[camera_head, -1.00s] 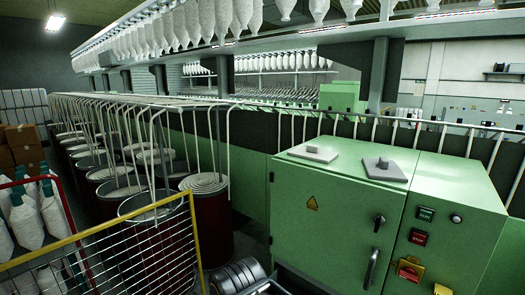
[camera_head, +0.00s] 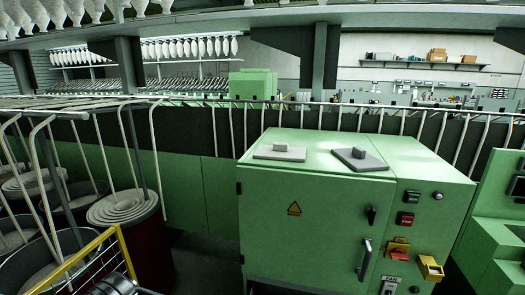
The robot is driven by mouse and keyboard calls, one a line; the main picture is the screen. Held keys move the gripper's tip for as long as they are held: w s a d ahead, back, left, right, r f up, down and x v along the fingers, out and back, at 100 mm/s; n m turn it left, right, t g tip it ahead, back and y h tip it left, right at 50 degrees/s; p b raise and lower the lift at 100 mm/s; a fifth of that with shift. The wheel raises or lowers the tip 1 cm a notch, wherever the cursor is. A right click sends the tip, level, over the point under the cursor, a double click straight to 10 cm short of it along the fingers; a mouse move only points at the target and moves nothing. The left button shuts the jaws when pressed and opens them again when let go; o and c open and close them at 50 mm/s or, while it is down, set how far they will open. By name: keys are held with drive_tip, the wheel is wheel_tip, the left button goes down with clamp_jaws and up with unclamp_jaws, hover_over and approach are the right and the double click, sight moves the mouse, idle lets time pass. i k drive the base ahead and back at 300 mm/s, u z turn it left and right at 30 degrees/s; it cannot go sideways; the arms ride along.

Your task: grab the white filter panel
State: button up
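Two flat panels with small block handles lie on top of a green machine cabinet (camera_head: 310,215). The left one is a light, whitish panel (camera_head: 279,152). The right one is a darker grey panel (camera_head: 359,160), set at an angle. They lie apart from each other with green surface between them. My gripper is not in view.
The cabinet front has a door handle (camera_head: 365,259), buttons and a yellow box (camera_head: 430,267). A yellow-edged cart (camera_head: 95,258) and a dark red can (camera_head: 130,235) stand at the left. Metal rods (camera_head: 385,122) rise behind the cabinet. More green machinery (camera_head: 498,220) stands at the right.

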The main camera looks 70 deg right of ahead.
sight(279, 152)
drive_tip(key=z, duration=0.45)
drive_tip(key=i, duration=0.95)
drive_tip(key=z, duration=0.8)
